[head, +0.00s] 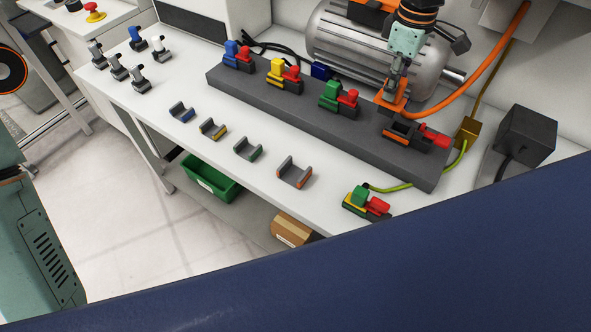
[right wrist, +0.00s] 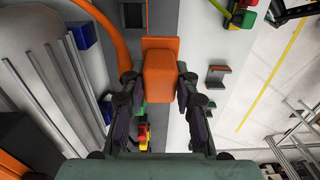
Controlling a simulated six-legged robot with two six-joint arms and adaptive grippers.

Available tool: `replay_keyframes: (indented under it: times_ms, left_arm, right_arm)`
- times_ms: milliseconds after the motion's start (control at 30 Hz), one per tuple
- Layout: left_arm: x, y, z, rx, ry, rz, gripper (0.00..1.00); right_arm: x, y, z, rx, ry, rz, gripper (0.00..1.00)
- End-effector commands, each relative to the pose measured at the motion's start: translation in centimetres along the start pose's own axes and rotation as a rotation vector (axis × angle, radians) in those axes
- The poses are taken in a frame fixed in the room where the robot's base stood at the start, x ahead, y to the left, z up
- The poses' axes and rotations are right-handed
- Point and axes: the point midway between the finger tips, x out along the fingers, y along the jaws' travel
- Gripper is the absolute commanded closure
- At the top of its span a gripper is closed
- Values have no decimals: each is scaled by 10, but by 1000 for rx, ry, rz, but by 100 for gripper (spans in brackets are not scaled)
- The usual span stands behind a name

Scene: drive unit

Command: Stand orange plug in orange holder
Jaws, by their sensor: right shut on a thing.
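The orange plug (head: 393,101) is between the fingers of my right gripper (head: 397,84), which is shut on it. It also shows in the right wrist view (right wrist: 160,76). In the head view the plug appears just above and behind an orange-edged socket (head: 405,131) with a red lever, on the dark rail. The socket looks empty. The orange holder (head: 294,172) is a grey U-shaped cradle with orange edges, empty on the white bench, to the left of and nearer than the gripper. My left gripper is not in view.
Blue, yellow and green plugs stand along the dark rail (head: 300,97). Other cradles (head: 213,129) sit in a row left of the orange one. A green plug unit (head: 362,200) lies near the front edge. A silver motor (head: 345,50) and an orange cable (head: 480,80) are close to the gripper.

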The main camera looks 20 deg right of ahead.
Motion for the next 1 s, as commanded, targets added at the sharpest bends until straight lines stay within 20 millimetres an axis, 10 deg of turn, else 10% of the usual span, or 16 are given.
replay_keyframes:
  times_ms: [1000]
  left_arm:
    - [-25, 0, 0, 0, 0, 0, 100]
  right_arm:
    - [-2, -83, -63, -3, -2, 2, 100]
